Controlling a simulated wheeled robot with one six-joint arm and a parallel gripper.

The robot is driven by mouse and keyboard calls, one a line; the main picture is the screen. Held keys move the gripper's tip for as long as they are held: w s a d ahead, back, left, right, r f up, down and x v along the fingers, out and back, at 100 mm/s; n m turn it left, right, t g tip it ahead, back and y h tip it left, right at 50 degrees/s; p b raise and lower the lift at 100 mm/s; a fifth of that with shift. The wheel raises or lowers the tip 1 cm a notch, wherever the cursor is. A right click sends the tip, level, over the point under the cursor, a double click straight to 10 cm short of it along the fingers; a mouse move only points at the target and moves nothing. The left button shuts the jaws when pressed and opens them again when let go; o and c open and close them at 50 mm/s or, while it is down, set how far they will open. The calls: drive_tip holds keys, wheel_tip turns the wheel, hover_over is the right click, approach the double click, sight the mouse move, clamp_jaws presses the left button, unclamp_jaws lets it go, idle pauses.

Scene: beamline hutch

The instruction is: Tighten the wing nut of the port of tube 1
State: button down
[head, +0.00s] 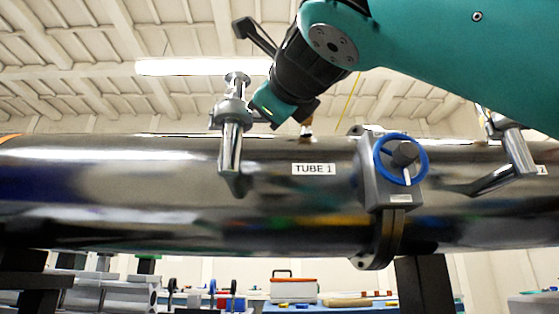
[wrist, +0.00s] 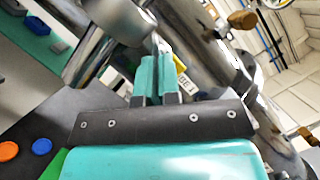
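Tube 1 (head: 120,185) is a long, shiny dark pipe with a "TUBE 1" label (head: 313,169). Its port (head: 231,155) is a metal stub with a clamped joint (head: 230,112) and a cap on top, left of the label. My gripper (head: 262,108) points down and left at the right side of this joint. In the wrist view, the two teal fingers (wrist: 158,62) are together, with their tips close to shiny metal pipework. I see nothing between them. The port's wing nut cannot be made out at the fingertips; my gripper may hide it.
A valve with a blue handwheel (head: 401,159) stands right of the label. Another angled metal port (head: 505,170) is farther right. Brass-coloured knobs (wrist: 243,20) show in the wrist view. A bench with a red-and-white box (head: 293,289) is behind, below the tube.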

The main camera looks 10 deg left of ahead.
drive_tip(key=c, duration=1.6)
unclamp_jaws()
drive_tip(key=shift+s, duration=0.1)
drive_tip(key=b+v, duration=0.3)
drive_tip(key=v, duration=1.4)
drive_tip(key=shift+s, duration=0.15)
drive_tip(key=shift+d, duration=0.1)
